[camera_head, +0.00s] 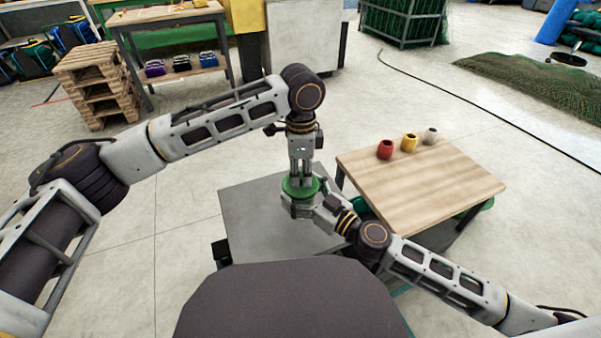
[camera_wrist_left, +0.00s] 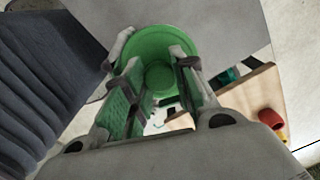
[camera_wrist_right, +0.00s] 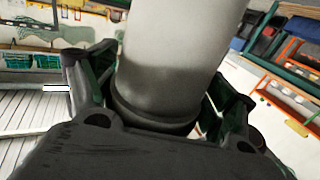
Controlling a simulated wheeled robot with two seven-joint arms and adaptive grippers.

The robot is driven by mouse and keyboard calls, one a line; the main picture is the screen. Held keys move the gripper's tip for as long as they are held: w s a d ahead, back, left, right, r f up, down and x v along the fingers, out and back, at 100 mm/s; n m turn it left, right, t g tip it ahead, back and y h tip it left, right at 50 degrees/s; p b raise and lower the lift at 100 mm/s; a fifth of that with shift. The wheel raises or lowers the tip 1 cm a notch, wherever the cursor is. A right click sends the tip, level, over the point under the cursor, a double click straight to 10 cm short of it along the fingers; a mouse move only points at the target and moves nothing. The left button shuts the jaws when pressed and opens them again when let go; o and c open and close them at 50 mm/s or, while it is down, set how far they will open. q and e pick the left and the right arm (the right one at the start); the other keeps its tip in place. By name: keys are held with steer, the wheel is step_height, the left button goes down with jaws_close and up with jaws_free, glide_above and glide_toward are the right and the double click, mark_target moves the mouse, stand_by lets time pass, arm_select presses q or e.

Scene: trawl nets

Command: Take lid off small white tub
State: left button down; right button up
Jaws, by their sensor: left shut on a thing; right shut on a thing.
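The green lid (camera_head: 300,187) shows as a round disc with a smaller inner circle in the left wrist view (camera_wrist_left: 160,48). My left gripper (camera_head: 301,180) points down from above and is shut on the lid. My right gripper (camera_head: 308,206) comes in from the right just below the lid and is shut on the small white tub. The right wrist view shows the tub's pale round wall (camera_wrist_right: 168,55) between the fingers, with a dark band at its lower end. The head view mostly hides the tub, and I cannot tell whether lid and tub touch.
A grey tabletop (camera_head: 245,215) lies below the grippers. A wooden table (camera_head: 430,190) at right bears a red cup (camera_head: 385,150), a yellow cup (camera_head: 409,143) and a grey cup (camera_head: 430,136) along its back. Pallets (camera_head: 92,85) stand farther off at left, amid open floor.

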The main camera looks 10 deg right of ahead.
arm_select(q)
steer(key=shift+d+r+t, duration=0.1)
steer(key=shift+r+t, duration=0.2)
steer(key=shift+r, duration=0.25)
steer(key=shift+r+t, duration=0.25)
steer(key=shift+t, duration=0.25)
steer(key=shift+w, duration=0.2)
steer(key=shift+r+g, duration=0.3)
steer(key=shift+g, duration=0.1)
steer(key=shift+r+g, duration=0.1)
steer(key=shift+g, duration=0.3)
steer(key=c, duration=1.7)
jaws_free()
steer(key=shift+s, duration=0.2)
